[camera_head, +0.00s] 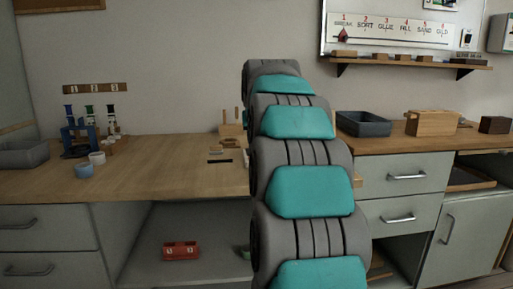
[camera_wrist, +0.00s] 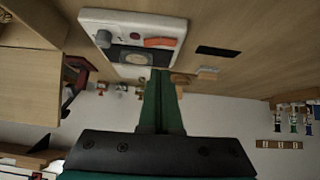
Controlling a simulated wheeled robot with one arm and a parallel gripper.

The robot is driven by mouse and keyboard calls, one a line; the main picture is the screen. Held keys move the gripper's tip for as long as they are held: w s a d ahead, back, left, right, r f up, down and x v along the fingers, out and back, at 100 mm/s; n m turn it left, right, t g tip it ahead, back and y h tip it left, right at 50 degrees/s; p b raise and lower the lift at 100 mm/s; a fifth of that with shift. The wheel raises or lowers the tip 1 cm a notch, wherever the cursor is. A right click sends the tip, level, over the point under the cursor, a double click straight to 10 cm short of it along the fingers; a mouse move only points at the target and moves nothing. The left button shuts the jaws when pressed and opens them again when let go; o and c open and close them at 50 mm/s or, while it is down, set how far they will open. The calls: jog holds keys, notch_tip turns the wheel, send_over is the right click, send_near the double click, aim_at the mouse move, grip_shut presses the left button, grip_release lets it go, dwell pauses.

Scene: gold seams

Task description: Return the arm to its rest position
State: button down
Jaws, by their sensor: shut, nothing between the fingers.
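My arm (camera_head: 305,190), grey with teal panels, stands up in the middle of the head view and reaches away over the workbench (camera_head: 180,178). It hides my gripper there. In the wrist view my gripper (camera_wrist: 162,76) shows its dark green fingers together, with nothing between them. The picture is upside down.
A blue rack (camera_head: 75,140) with bottles and small cups (camera_head: 84,171) stand on the bench at left. A dark tray (camera_head: 363,123) and a wooden block holder (camera_head: 431,123) are at right. A red box (camera_head: 181,250) sits below. The bench's left middle is clear.

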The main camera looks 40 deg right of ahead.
jog(key=v, duration=0.9)
jog(key=s+a+f+n+g+y, duration=0.2)
jog(key=s+a+f, duration=0.4)
jog(key=a+f, duration=0.45)
jog(key=s+a+f+n+g+y, duration=0.2)
jog(key=s+a+f, duration=0.3)
jog(key=a+f, duration=0.55)
jog(key=s+a+f+g, duration=0.1)
jog(key=s+a+f, duration=0.2)
jog(key=s+f, duration=0.2)
jog(key=s+a+f+n+g, duration=0.1)
jog(key=s+a+f, duration=0.3)
jog(key=s, duration=0.7)
jog(key=s+a+f+n+g, duration=0.1)
jog(key=s+a+f+g, duration=0.2)
jog(key=s, duration=0.5)
notch_tip(320, 180, down, 3)
jog(key=shift+s+a+r+y, duration=0.15)
jog(key=shift+a+y, duration=0.25)
jog(key=shift+a, duration=0.2)
jog(key=shift+d, duration=0.1)
